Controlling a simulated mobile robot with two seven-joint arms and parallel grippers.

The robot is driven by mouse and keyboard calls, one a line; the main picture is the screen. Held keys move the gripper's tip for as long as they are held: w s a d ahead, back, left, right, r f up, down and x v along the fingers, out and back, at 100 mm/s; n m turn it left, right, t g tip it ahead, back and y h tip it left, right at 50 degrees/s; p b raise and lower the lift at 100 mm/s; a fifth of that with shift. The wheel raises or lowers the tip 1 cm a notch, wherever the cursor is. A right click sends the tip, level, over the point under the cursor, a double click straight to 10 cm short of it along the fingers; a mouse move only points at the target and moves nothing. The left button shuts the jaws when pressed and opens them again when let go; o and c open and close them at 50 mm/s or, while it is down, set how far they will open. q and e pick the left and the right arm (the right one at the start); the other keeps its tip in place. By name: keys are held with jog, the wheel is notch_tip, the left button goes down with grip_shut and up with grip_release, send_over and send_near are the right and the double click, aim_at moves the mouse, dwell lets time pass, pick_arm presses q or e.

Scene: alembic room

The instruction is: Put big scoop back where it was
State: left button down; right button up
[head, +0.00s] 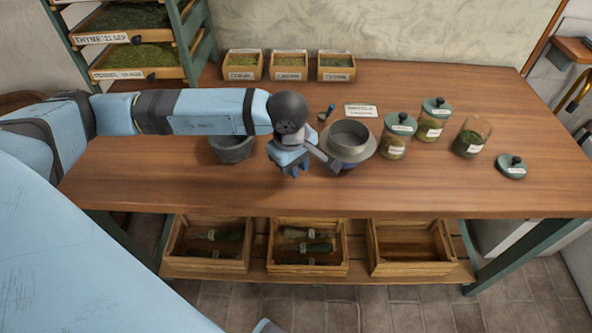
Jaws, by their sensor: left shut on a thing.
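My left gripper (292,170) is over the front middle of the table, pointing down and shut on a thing. A grey piece (325,160) sticks out from it to the right, in front of the wide-rimmed bowl; it looks like part of the big scoop, but the gripper hides most of it. I cannot tell whether it touches the bowl or the table. My right gripper is not in view.
The wide-rimmed bowl (366,151) stands right of my gripper, a grey mortar (232,150) left. Lidded jars (397,135), an open jar (472,137) and a loose lid (511,167) stand right. Small labelled boxes (290,65) line the back. The front right tabletop is clear.

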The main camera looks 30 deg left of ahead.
pick_arm(q)
notch_tip(320, 180, down, 2)
jog(key=shift+f, duration=0.25)
jog(key=shift+f+b, duration=0.2)
jog(key=shift+b, duration=0.1)
jog(key=c, duration=1.1)
grip_release()
jog(key=shift+r, duration=0.1)
